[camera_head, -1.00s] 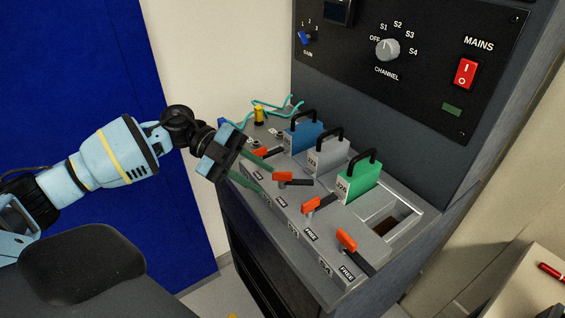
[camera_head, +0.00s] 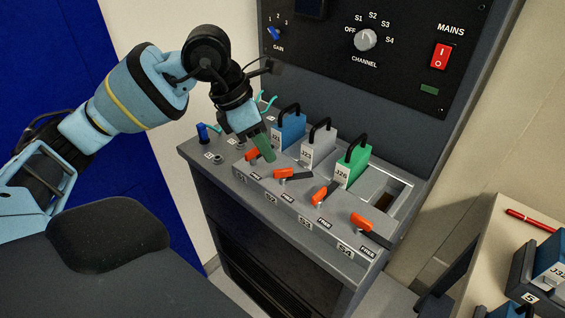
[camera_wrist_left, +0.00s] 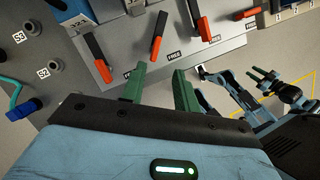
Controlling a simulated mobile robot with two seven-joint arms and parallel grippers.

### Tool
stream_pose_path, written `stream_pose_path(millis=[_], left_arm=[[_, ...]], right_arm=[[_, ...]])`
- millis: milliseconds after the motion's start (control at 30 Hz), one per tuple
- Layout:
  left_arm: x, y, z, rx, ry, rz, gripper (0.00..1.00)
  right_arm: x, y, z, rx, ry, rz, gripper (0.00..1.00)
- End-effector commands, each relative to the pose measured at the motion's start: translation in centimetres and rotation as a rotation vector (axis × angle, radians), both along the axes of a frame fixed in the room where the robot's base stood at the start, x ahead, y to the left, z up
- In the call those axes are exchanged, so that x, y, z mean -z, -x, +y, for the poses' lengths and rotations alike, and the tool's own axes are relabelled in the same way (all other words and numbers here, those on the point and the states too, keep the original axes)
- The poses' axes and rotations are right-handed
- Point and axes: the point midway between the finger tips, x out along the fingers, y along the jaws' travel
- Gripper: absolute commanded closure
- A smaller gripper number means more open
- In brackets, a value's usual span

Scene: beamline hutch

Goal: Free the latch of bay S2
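My left gripper (camera_head: 264,148) is above the console near the S1 and S2 latches, fingers pointing down. In the left wrist view its green fingers (camera_wrist_left: 160,75) are apart and empty. The orange end of the S2 latch (camera_wrist_left: 155,48) shows just beyond their tips. My right gripper (camera_wrist_left: 266,77) is small there; its opening is unclear.
A blue module (camera_head: 291,128) and a green module (camera_head: 355,166) stand either side of the grey one. The S4 latch (camera_head: 364,223) lies near an open empty bay (camera_head: 388,203). A blue plug (camera_head: 202,131) stands at the console's left. A side table (camera_head: 495,235) is at right.

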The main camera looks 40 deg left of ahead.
Motion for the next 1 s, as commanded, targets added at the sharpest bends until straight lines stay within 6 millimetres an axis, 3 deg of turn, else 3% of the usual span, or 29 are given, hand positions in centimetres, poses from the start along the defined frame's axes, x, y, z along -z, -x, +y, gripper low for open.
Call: stream_pose_path(millis=[367, 800, 1000], left_arm=[[-0.5, -0.3, 0.3, 0.046, -0.066, -0.052, 0.69], [4.7, -1.8, -1.1, 0.044, -0.063, -0.049, 0.69], [6.2, -2.3, -1.5, 0.043, -0.063, -0.051, 0.69]], right_arm=[[0.0, 0.1, -0.1, -0.001, 0.002, 0.001, 0.64], [0.0, -0.3, -0.1, -0.002, 0.003, -0.006, 0.64], [0.0, -0.3, -0.1, -0.002, 0.003, -0.006, 0.64]])
